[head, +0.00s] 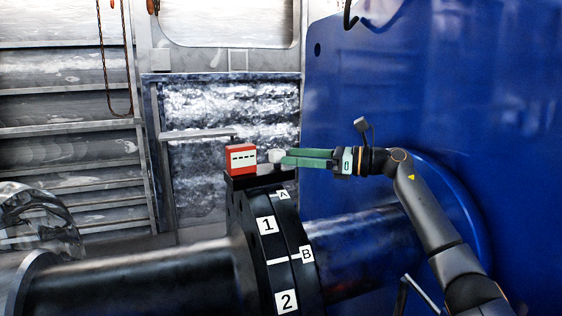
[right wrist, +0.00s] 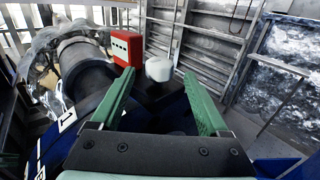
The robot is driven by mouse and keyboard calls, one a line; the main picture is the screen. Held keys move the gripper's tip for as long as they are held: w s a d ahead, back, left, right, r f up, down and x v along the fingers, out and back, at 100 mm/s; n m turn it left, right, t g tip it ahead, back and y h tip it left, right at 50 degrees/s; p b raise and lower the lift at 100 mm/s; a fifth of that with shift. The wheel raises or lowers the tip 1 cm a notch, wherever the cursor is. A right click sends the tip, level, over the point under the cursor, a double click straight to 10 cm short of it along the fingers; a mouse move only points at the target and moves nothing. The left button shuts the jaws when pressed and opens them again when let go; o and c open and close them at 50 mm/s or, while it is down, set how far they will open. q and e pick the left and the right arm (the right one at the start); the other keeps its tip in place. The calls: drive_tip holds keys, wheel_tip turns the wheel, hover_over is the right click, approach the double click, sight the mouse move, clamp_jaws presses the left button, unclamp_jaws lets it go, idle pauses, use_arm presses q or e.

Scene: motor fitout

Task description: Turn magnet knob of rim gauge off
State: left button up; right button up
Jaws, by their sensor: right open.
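The rim gauge (head: 242,158) is a red box with a dashed white display, on a black base on top of the dark coupling rim. Its white magnet knob (head: 276,156) is just right of the red box. My right gripper (head: 289,157) reaches in from the right with green fingers, their tips close to the knob's right side. In the right wrist view the knob (right wrist: 159,69) shows between the open fingertips, with the red box (right wrist: 126,48) beyond the left finger. I cannot tell whether a finger touches the knob. My left gripper is not in view.
The coupling rim (head: 279,230) carries white labels 1, 2, A and B. A dark shaft (head: 140,285) runs left. A large blue housing (head: 440,100) stands behind my right arm. A grey ledge (head: 197,134) is on the back wall. Space above the gauge is clear.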

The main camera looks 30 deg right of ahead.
drive_tip(key=b+v, duration=0.1)
drive_tip(key=v, duration=0.6)
drive_tip(key=shift+s+b, duration=0.2)
drive_tip(key=shift+b, duration=0.2)
drive_tip(key=shift+d, duration=0.15)
